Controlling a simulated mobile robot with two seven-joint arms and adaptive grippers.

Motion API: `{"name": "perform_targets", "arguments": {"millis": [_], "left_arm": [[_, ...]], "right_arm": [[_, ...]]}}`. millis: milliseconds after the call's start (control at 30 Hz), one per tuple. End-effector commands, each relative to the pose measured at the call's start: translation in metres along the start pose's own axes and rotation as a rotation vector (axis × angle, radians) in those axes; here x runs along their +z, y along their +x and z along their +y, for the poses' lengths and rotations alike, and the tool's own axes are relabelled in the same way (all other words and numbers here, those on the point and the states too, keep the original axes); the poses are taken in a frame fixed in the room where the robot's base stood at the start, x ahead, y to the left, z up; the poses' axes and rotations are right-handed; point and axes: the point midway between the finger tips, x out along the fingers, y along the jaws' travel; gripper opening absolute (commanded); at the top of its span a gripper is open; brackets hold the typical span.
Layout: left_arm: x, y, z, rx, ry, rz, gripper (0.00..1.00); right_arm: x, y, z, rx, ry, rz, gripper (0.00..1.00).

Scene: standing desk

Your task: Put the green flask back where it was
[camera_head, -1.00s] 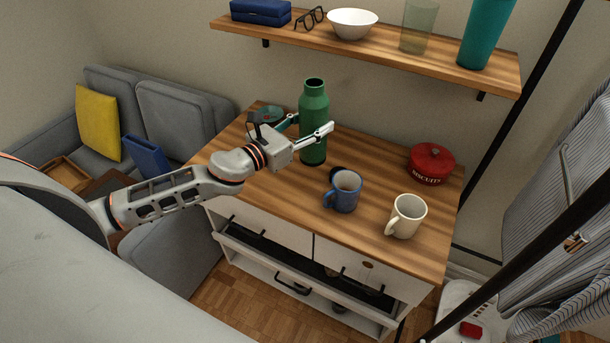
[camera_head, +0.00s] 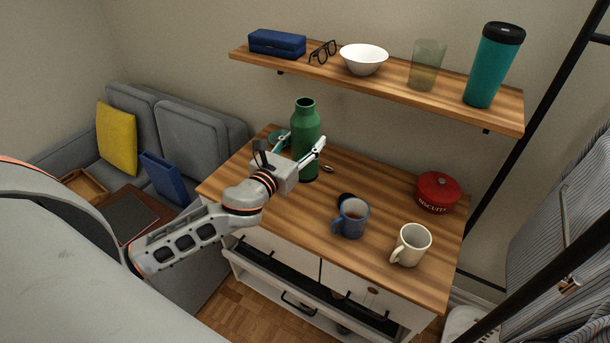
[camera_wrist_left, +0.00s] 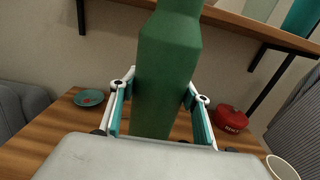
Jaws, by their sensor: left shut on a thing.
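The green flask (camera_head: 306,128) stands upright at the back left of the wooden desk top (camera_head: 300,210). My left gripper (camera_head: 302,143) is shut on its body, one finger on each side. In the left wrist view the flask (camera_wrist_left: 167,75) fills the space between the fingers of the left gripper (camera_wrist_left: 160,100). I cannot tell whether its base touches the desk. My right gripper is not in view.
A teal dish (camera_head: 275,138) lies left behind the flask, a spoon (camera_head: 326,169) to its right. A blue mug (camera_head: 352,219), a cream mug (camera_head: 411,245) and a red biscuit tin (camera_head: 438,192) stand to the right. A wall shelf (camera_head: 390,83) hangs above the back.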

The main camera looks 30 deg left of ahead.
Motion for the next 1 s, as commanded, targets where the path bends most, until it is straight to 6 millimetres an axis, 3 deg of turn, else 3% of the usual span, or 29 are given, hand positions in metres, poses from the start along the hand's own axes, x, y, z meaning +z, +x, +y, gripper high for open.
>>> {"name": "perform_targets", "arguments": {"millis": [300,533,800,1000], "left_arm": [[-0.062,0.001,0.0,0.0,-0.001,-0.001,0.02],[-0.077,0.001,0.0,0.0,-0.001,-0.004,0.02],[-0.113,0.001,0.0,0.0,0.0,-0.003,0.02],[-0.114,0.002,0.0,-0.001,0.0,-0.004,0.02]], "right_arm": [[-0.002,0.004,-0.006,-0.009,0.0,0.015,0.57],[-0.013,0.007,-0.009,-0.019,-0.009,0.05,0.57],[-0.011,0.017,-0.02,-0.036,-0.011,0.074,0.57],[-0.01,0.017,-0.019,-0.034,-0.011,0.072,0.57]]}}
